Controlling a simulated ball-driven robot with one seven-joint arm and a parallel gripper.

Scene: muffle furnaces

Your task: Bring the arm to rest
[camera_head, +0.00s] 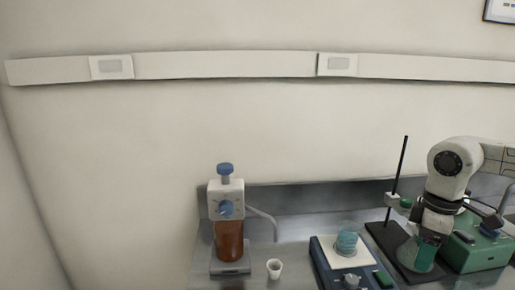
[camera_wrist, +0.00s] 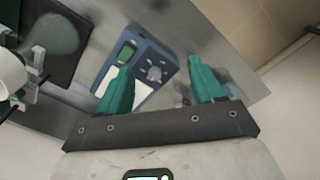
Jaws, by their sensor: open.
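My arm reaches in from the right in the head view. My gripper (camera_head: 428,250) points down over the right part of the bench. In the wrist view, the two green fingers of my gripper (camera_wrist: 161,64) stand apart with nothing between them. A blue hotplate-like device (camera_wrist: 155,62) with a white top shows beyond the fingers. A clear flask (camera_head: 411,255) stands on the dark stand base, partly hidden by my gripper in the head view; it shows blurred at the left of the wrist view (camera_wrist: 58,35).
A stand rod (camera_head: 398,180) rises beside my arm, with a green device (camera_head: 480,248) at right. A beaker with blue content (camera_head: 347,240) sits on the blue device. A brown bottle dispenser (camera_head: 229,240) and a small white cup (camera_head: 274,268) stand left.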

